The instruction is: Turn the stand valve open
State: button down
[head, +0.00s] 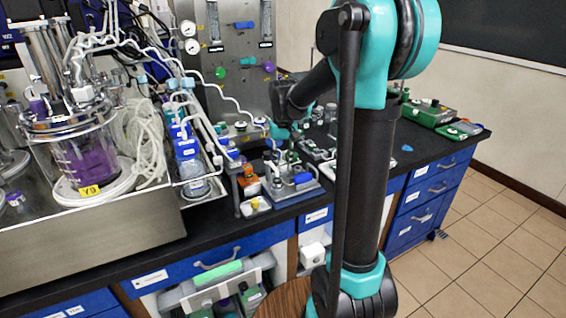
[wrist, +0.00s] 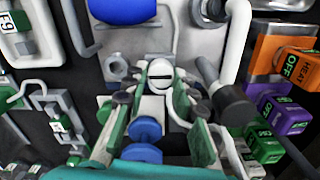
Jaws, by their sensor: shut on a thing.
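In the wrist view my gripper (wrist: 158,85) has its green-edged fingers on both sides of a white round knob with a dark slot (wrist: 160,73), which I take to be the stand valve. The gripper is shut on it. The slot runs roughly level across the picture. A blue spool-shaped piece (wrist: 146,131) shows between the fingers nearer the palm; I cannot tell what it belongs to. In the head view my gripper (head: 281,134) is small and partly hidden at the bench panel, and the valve cannot be made out there.
An orange switch block marked HEAT OFF (wrist: 292,66) and purple switches (wrist: 285,112) stand to the right in the wrist view. A blue rounded part (wrist: 122,10) and white pipes lie beyond the fingers. In the head view a glass vessel with purple liquid (head: 92,160) stands left.

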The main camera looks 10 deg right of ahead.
aim_at(283, 165)
jog(key=c, duration=1.2)
grip_release()
jog(key=shift+r, duration=0.1)
notch_tip(283, 165, up, 12)
jog(key=shift+f, duration=0.1)
